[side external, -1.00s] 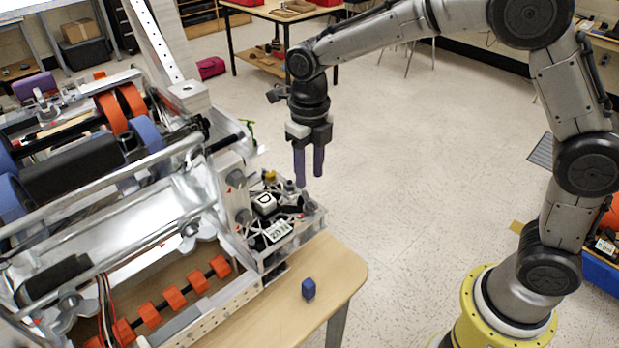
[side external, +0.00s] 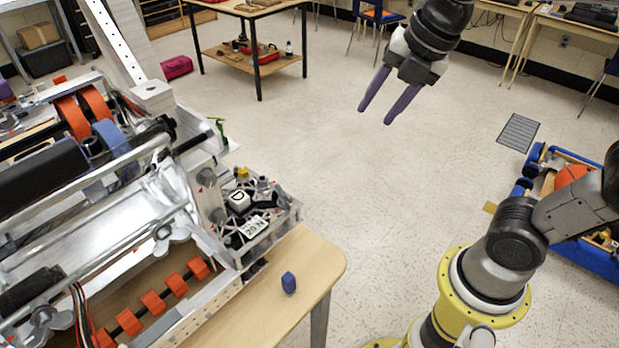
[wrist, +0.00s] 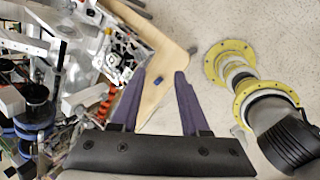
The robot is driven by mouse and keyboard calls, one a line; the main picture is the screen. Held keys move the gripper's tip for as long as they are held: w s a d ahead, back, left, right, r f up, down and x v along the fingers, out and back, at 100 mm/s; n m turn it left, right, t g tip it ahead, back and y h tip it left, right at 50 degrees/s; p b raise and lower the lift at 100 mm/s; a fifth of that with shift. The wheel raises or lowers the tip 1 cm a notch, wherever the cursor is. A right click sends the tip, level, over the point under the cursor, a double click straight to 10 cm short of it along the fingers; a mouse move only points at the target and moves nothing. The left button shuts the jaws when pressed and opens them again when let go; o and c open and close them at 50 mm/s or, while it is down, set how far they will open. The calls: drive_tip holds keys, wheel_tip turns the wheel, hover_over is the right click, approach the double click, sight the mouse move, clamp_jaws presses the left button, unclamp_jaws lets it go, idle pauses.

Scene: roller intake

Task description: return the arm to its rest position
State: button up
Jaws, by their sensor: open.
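My gripper (side external: 374,108) is raised at the upper right of the side external view, over the open floor and well away from the table. Its two purple fingers are apart with nothing between them. In the wrist view the open fingers (wrist: 163,75) point down toward the scene from high up. A small blue block (side external: 289,283) sits on the wooden table (side external: 262,318) near its right end. The block also shows small in the wrist view (wrist: 158,80), far below the fingers.
A metal roller machine (side external: 110,200) fills the left side. A tray of small parts (side external: 272,232) is attached at its right. A low blue-framed cart (side external: 590,255) holding an orange ball (side external: 573,175) stands at right.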

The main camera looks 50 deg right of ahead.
drive_tip(key=s+d+f+m+t, duration=0.1)
drive_tip(key=s+d+f+m, duration=0.1)
drive_tip(key=s+m, duration=0.65)
drive_tip(key=m+g, duration=0.6)
drive_tip(key=m, duration=1.2)
hover_over(283, 190)
drive_tip(key=shift+n, duration=0.25)
wheel_tip(283, 190, down, 11)
drive_tip(key=shift+d+r, duration=0.1)
drive_tip(key=shift+r, duration=0.1)
drive_tip(key=shift+f, duration=4.45)
clamp_jaws()
